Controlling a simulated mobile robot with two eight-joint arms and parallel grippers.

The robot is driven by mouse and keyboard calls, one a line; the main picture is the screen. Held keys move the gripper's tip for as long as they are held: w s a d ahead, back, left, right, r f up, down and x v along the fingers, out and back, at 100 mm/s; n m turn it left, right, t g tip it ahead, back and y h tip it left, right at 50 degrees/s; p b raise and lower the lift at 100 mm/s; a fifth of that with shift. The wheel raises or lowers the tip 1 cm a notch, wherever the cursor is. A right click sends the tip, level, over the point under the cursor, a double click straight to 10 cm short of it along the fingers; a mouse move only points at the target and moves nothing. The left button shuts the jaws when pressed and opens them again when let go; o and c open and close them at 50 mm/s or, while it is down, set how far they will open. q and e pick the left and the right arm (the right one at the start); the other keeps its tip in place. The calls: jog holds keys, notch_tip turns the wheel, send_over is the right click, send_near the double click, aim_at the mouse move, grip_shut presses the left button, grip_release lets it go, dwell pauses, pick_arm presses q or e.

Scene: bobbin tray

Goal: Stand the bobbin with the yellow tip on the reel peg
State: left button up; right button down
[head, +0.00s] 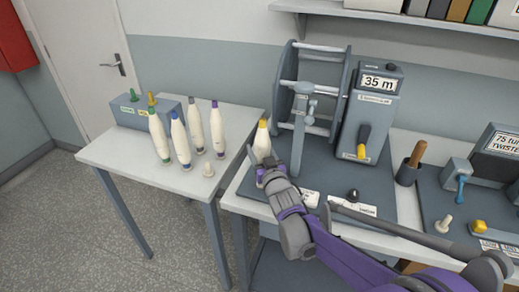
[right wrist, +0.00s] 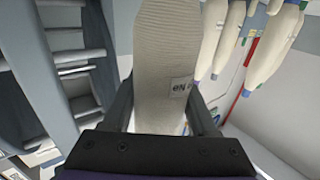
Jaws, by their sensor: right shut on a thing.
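The bobbin with the yellow tip (head: 262,140) stands about upright at the left front of the reel machine (head: 299,110), its tip up. My right gripper (head: 268,178) is shut on it low down. In the right wrist view the cream wound body of the bobbin (right wrist: 165,55) fills the space between the two fingers (right wrist: 160,115), with part of a printed label showing. The bobbin's foot is hidden behind my gripper, and I cannot make out the reel peg or whether the bobbin is on it. My left gripper is not in view.
Several bobbins with green, blue and purple tips stand on the left table (head: 120,160), with a small white peg (head: 208,168) in front. The measuring box (head: 372,110) reads 35 m. A gap separates the tables.

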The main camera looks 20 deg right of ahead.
jog(key=shift+f+b, duration=0.35)
jog(key=shift+f, duration=0.25)
jog(key=shift+c, duration=0.5)
grip_release()
jog(key=shift+s, duration=0.1)
jog(key=s, duration=1)
jog(key=shift+s+d, duration=0.2)
jog(key=shift+s, duration=0.15)
jog(key=s+f+g+p, duration=0.1)
jog(key=s+f+g, duration=0.2)
jog(key=s, duration=0.5)
jog(key=s+f+g+p, duration=0.1)
jog(key=s+f+g, duration=0.3)
jog(key=s, duration=0.5)
jog(key=s+f+g+p, duration=0.2)
jog(key=s+g, duration=0.3)
jog(key=s, duration=0.3)
jog(key=shift+s+f+g+h, duration=0.3)
jog(key=shift+s+f, duration=0.1)
jog(key=shift+f, duration=0.3)
